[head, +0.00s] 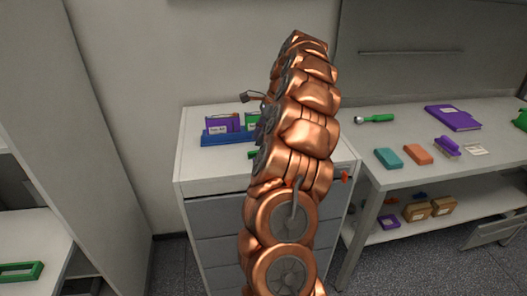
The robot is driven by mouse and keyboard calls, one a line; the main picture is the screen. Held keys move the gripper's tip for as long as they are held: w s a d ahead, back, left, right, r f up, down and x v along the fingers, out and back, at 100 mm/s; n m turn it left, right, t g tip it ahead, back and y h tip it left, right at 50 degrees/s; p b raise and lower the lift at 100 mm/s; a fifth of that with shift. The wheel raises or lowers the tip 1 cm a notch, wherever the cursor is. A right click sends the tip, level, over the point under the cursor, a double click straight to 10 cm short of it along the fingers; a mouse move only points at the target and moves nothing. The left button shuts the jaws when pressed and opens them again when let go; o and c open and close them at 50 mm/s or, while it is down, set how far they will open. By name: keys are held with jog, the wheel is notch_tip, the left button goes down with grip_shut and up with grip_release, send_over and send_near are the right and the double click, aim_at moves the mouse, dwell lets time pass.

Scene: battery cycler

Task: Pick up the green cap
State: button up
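A small green piece (252,155), which may be the green cap, lies on top of the white drawer cabinet (205,172). It is at the left edge of my copper arm, which hides part of it, so its full shape is not clear. My arm rises through the middle of the head view and covers much of the cabinet top. My gripper does not show clearly; it seems hidden behind the arm. I cannot see whether it holds anything.
A blue tray (212,140) with purple and green labelled blocks stands on the cabinet, beside a small dark part (252,96). The right table holds a green-handled tool (376,118), teal block (388,158), orange block (418,154) and purple binder (453,117). A green frame (20,271) lies lower left.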

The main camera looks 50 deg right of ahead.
jog(key=shift+w+d+p+x, duration=0.15)
jog(key=shift+p+x, duration=0.5)
jog(key=shift+x, duration=0.75)
jog(key=shift+w+d+p+x, duration=0.1)
jog(key=shift+p+x, duration=0.55)
jog(key=shift+x, duration=0.8)
grip_shut()
